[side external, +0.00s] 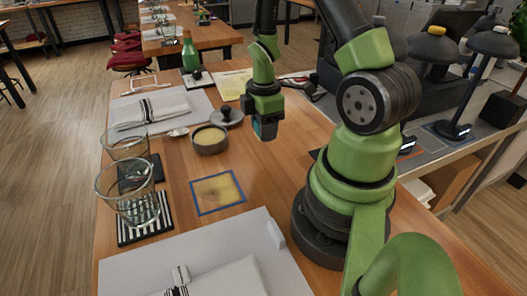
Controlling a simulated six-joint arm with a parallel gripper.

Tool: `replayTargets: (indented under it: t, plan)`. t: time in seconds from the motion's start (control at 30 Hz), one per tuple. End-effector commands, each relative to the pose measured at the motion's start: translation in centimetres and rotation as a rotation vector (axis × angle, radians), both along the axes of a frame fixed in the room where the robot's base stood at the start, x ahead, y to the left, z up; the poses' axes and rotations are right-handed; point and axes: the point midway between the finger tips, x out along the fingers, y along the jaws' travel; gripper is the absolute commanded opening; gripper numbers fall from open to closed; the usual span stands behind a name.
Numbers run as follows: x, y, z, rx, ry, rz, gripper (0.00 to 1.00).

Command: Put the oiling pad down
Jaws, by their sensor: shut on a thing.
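My gripper (266,132) points down above the wooden table, right of the round tin. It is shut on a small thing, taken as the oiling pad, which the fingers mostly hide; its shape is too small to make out. The held thing appears to be clear of the table. A blue-bordered square (218,192) with a yellowish, stained middle lies flat on the table, to the lower left of my gripper. A round grey tin (210,149) with a pale yellow filling stands open. A grey round lid with a dark knob (226,115) lies just behind it.
Two glasses (127,197) stand at left near a striped mat (145,231). A white placemat (125,271) with a cloth lies in front. A green bottle (189,54) and a yellow sheet (232,85) are at the back. Bare wood surrounds the blue-bordered square.

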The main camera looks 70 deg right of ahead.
Motion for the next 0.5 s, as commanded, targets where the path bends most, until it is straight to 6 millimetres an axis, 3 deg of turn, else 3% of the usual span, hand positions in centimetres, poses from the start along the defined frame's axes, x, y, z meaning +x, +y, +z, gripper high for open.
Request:
replayTargets:
  t: [0.1, 0.5]
  plan:
    - [-0.1, 0.1, -1.9, 0.003, 0.004, 0.001, 0.12]
    - [0.0, 0.1, -6.1, 0.001, 0.003, 0.004, 0.12]
